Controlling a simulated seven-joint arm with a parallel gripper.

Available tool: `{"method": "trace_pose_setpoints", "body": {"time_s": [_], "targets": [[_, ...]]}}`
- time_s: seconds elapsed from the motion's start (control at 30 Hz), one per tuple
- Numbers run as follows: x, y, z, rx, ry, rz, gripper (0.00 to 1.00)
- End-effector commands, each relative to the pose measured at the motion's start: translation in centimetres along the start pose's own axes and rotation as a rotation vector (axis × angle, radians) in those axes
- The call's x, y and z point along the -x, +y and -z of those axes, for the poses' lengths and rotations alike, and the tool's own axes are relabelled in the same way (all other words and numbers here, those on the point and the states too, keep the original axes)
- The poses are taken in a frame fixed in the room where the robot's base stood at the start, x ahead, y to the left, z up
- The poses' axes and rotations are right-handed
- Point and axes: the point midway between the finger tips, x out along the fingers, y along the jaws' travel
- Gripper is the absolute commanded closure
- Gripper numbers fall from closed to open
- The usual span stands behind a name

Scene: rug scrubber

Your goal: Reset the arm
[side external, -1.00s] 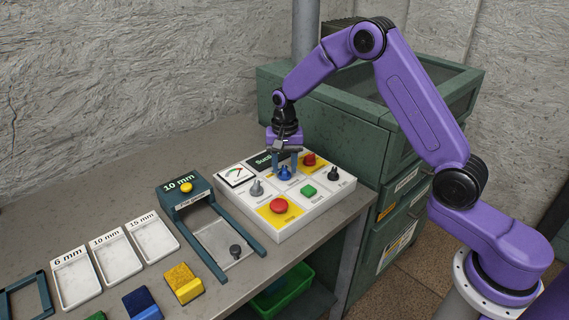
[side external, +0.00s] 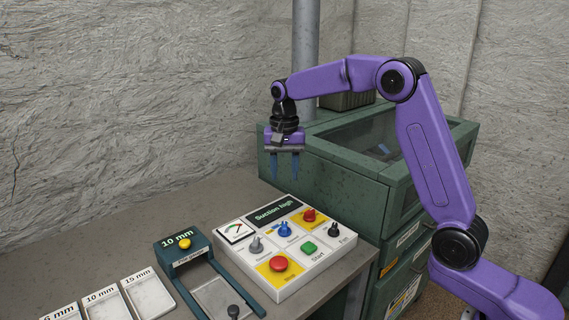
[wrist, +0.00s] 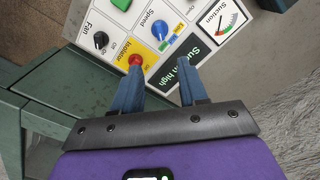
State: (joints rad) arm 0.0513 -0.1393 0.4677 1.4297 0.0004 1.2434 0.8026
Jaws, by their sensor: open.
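My gripper (side external: 284,178) is open and empty, with its two blue fingers pointing down. It hangs in the air above the back edge of the white control panel (side external: 318,262), clear of it. In the wrist view the blue fingers (wrist: 157,90) stand apart over the panel, near the red isolator knob (wrist: 135,60) and the display reading "Suction high" (wrist: 183,80). The blue speed knob (side external: 285,230) stands on the panel, free of my fingers. The panel also bears a gauge (side external: 236,230), a red button (side external: 278,264) and a green button (side external: 309,247).
A green cabinet (side external: 345,165) with a glazed top stands behind and right of the panel. A metal pole (side external: 305,60) rises behind my wrist. The "10 mm" gauge frame (side external: 178,250) and white trays (side external: 148,294) lie to the left. The air around my gripper is free.

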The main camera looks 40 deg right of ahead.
Motion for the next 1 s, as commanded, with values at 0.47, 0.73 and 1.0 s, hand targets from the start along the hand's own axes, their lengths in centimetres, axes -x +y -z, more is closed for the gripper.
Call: {"method": "trace_pose_setpoints", "body": {"time_s": [0.47, 0.73, 1.0], "targets": [[1.8, 0.0, 0.0, -0.001, 0.000, 0.000, 0.57], [1.9, -0.2, -2.0, 0.093, 0.001, 0.002, 0.57], [1.9, 0.7, -9.2, 0.429, 0.005, 0.006, 0.57]]}}
